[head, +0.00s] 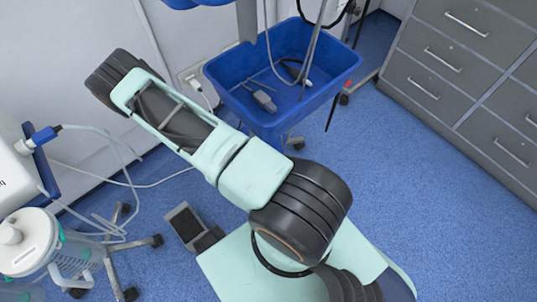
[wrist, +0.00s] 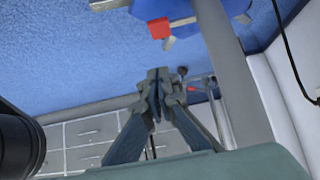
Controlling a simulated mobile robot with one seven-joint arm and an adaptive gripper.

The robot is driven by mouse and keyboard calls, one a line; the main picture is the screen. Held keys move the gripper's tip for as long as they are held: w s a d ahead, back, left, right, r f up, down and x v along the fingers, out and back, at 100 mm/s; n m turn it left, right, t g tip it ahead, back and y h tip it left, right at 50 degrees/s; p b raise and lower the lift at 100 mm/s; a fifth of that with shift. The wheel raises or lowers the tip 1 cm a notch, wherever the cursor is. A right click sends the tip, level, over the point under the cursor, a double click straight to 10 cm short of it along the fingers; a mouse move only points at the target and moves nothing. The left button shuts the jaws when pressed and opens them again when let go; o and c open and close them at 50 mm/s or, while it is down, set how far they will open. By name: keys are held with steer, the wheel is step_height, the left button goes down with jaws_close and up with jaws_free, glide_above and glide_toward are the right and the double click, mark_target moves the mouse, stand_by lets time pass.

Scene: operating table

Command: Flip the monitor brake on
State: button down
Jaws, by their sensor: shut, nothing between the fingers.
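The monitor brake appears to be a small red tab (wrist: 159,28) on a grey caster leg in the upper middle of the wrist view. A second, smaller red piece (wrist: 190,89) shows near another caster just right of my fingers. In the head view a tiny red spot (head: 348,84) sits above a caster at the right of the blue bin. My gripper (wrist: 158,76) is shut and empty. In the wrist picture its fingertips are below the larger red tab, with a gap between them. The head view does not show my gripper.
A blue bin (head: 238,92) with cables hangs on the stand's pole. Grey drawer cabinets (head: 455,65) stand at the right. A white device (head: 18,170), a canister (head: 30,245) and loose cables are at the left. A pedal (head: 185,225) lies on the blue floor.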

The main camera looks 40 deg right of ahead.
steer(key=b+x, duration=0.3)
steer(key=x, duration=0.7)
steer(key=shift+d+f+b, duration=0.1)
steer(key=shift+f+b, duration=0.15)
steer(key=shift+b, duration=0.15)
step_height(320, 180, down, 3)
steer(key=shift+r+b, duration=0.25)
steer(key=shift+b, duration=0.3)
steer(key=shift+f, duration=0.45)
